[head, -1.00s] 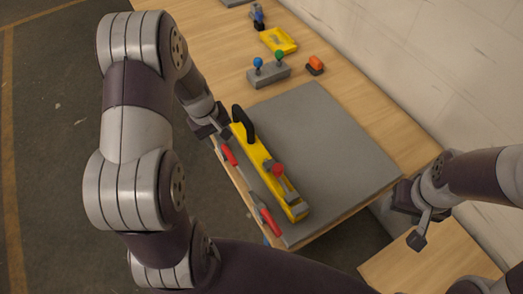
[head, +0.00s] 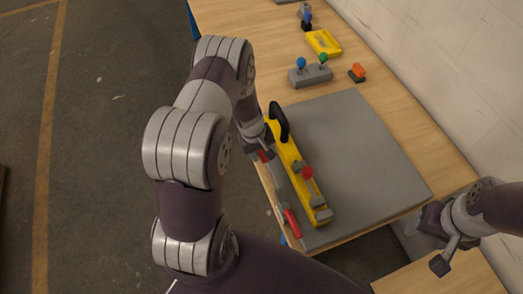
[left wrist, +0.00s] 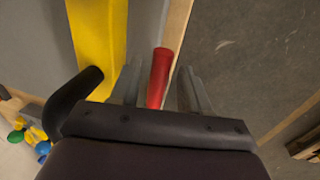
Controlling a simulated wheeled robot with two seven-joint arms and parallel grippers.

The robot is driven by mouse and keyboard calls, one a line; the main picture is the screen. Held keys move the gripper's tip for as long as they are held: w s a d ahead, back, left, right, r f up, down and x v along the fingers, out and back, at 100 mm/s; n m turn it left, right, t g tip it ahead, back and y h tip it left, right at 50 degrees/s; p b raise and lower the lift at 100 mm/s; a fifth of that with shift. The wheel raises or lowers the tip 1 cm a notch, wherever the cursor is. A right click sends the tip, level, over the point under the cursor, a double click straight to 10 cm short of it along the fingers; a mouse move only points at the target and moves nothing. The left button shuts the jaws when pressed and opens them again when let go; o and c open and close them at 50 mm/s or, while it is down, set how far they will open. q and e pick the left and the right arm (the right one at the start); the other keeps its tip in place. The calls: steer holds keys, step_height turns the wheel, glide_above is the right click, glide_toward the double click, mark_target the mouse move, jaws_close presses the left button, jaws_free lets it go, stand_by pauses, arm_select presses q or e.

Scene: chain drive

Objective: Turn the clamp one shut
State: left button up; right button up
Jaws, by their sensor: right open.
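Two red clamp handles lie along the left edge of the grey plate (head: 365,150): a far one (head: 263,156) and a near one (head: 292,222). I cannot tell which belongs to clamp one. My left gripper (head: 265,148) is at the far handle. In the left wrist view this red handle (left wrist: 160,75) stands between the open fingers of my left gripper (left wrist: 160,88), with gaps on both sides. The clamp's mechanism is largely hidden. My right gripper (head: 437,240) is open and empty, off the plate's near right corner.
A yellow bar (head: 286,150) with a black handle (head: 279,122) and a red knob (head: 307,172) lies right beside the clamps. A grey block (head: 310,76) with blue and green knobs, an orange piece (head: 357,72) and a yellow tray (head: 323,42) stand farther back. The plate's middle is clear.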

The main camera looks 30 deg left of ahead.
arm_select(q)
jaws_close()
arm_select(e)
steer(key=shift+f, duration=0.15)
